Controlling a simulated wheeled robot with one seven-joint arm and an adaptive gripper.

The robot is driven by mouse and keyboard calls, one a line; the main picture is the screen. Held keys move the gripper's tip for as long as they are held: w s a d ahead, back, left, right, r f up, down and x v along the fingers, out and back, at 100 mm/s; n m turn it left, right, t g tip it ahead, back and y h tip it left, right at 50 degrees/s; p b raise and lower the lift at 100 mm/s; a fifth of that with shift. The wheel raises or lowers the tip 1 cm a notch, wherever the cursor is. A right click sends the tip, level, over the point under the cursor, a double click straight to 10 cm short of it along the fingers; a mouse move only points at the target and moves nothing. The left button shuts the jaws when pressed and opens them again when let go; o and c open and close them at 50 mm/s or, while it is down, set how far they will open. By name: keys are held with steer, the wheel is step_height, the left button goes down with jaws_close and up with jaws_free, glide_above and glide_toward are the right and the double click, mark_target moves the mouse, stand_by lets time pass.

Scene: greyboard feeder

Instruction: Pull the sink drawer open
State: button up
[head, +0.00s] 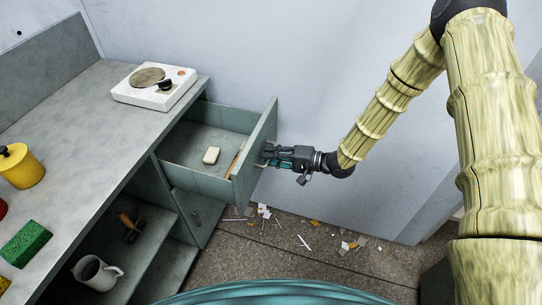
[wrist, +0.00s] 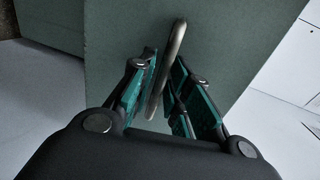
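The grey-green drawer (head: 209,183) under the counter is pulled well out. Its inside shows a small whitish block (head: 211,155) and an orange-brown strip near the front. My gripper (head: 268,155) is at the outer face of the drawer front (head: 257,150). In the wrist view the drawer front (wrist: 230,50) fills the middle, and a grey bar handle (wrist: 177,40) stands between the teal finger pads. My gripper (wrist: 165,80) is closed in around the handle, with a finger on each side. The exact contact is partly hidden.
A white hotplate (head: 155,86) stands on the counter (head: 75,115) above the drawer. A yellow pot (head: 20,168) and green sponge (head: 24,243) are at the left. A mug (head: 95,272) sits on the open shelf below. Scraps (head: 305,241) litter the floor.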

steer(key=v, duration=1.1)
steer(key=shift+d, duration=0.25)
steer(key=shift+s, duration=0.1)
steer(key=s+d+f+h+p, duration=0.1)
steer(key=s+f+h+p, duration=0.1)
steer(key=s+f+h, duration=0.9)
steer(key=s+d+f+n+g+h, duration=0.1)
steer(key=s+d+f+n+g, duration=0.1)
steer(key=s, duration=1)
steer(key=s+d+f+n+g+h+p, duration=0.1)
steer(key=s+d+f+g, duration=0.3)
steer(key=s, duration=0.7)
steer(key=shift+s+d+f+n+h, duration=0.4)
steer(key=shift+d+f+n+h, duration=0.1)
steer(key=shift+f+h, duration=0.3)
